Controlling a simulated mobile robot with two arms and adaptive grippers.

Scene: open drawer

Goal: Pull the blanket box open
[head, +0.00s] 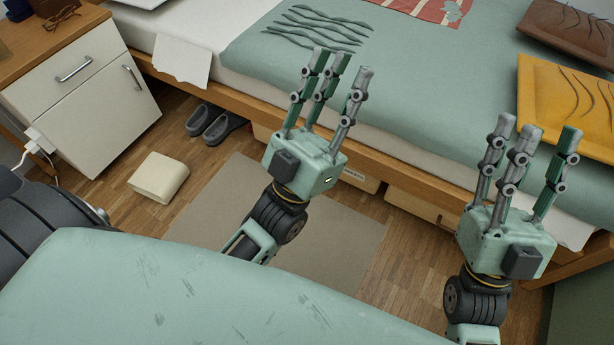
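Two pale box fronts show under the bed. One front (362,181) with a small label is partly hidden behind my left gripper. Another front (425,206) is to its right, partly behind my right gripper. The label is too small to read, so I cannot tell which is the blanket box. Both look pushed in under the bed rail. My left gripper (342,65) points up in front of the bed, its three fingers spread and empty. My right gripper (538,131) is at the right, also with fingers spread and empty. Neither appears to hold a box.
The bed (395,150) with a green cover fills the back. A white cabinet (85,110) stands at the left. Grey slippers (215,125), a cream folded item (158,177) and a beige rug (335,240) lie on the wooden floor.

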